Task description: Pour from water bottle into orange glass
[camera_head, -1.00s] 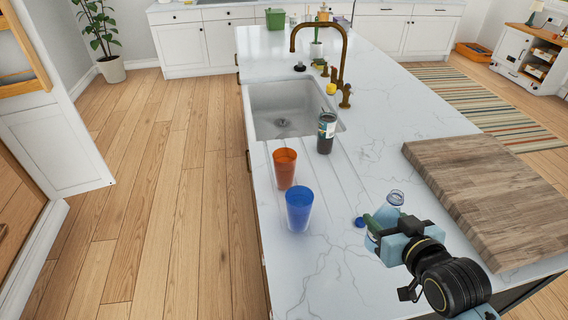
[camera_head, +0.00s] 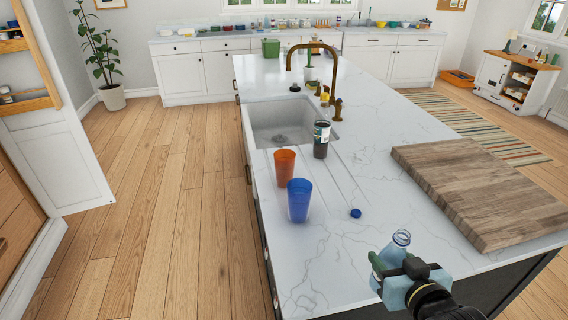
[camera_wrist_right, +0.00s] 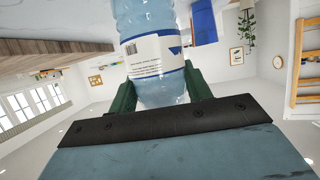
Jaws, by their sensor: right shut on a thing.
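The orange glass (camera_head: 284,166) stands upright on the white counter beside the sink. My right gripper (camera_head: 388,262) is shut on the clear water bottle (camera_head: 400,240), at the counter's near right edge, well to the right of and nearer than the glass. The bottle's open-looking top points up in the head view. In the right wrist view the bottle (camera_wrist_right: 152,50) with its white and blue label is between the green fingers of the right gripper (camera_wrist_right: 157,92). My left gripper is not in view.
A blue glass (camera_head: 299,200) stands just in front of the orange one. A blue cap (camera_head: 355,213) lies on the counter. A wooden board (camera_head: 480,190) covers the right side.

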